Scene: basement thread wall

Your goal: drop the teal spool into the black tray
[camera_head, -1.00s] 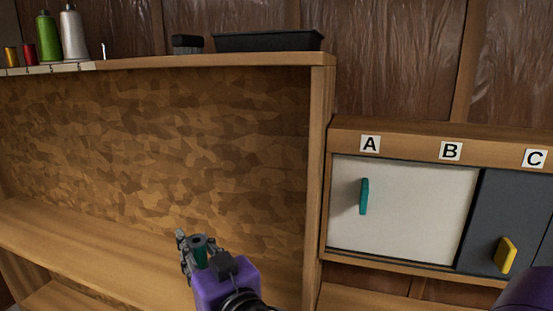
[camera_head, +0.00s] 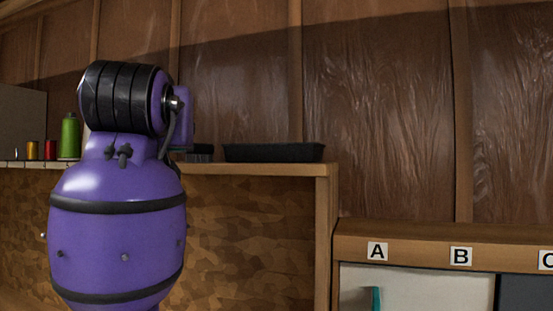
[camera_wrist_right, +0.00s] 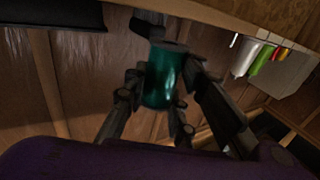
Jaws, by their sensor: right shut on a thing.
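The teal spool (camera_wrist_right: 161,78) is held between the fingers of my right gripper (camera_wrist_right: 165,85) in the right wrist view. The black tray (camera_head: 273,152) lies on the top shelf in the head view, near the shelf's right end. Its dark edge also shows at the top left of the right wrist view (camera_wrist_right: 50,15), apart from the spool. In the head view a large purple arm part of mine hides the right gripper and the spool. My left gripper is in neither view.
A small dark block (camera_head: 200,152) stands just left of the tray. Green (camera_head: 70,137), red (camera_head: 50,150) and yellow (camera_head: 32,150) spools stand further left on the shelf. A cabinet labelled A, B and C (camera_head: 440,236) is at the lower right.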

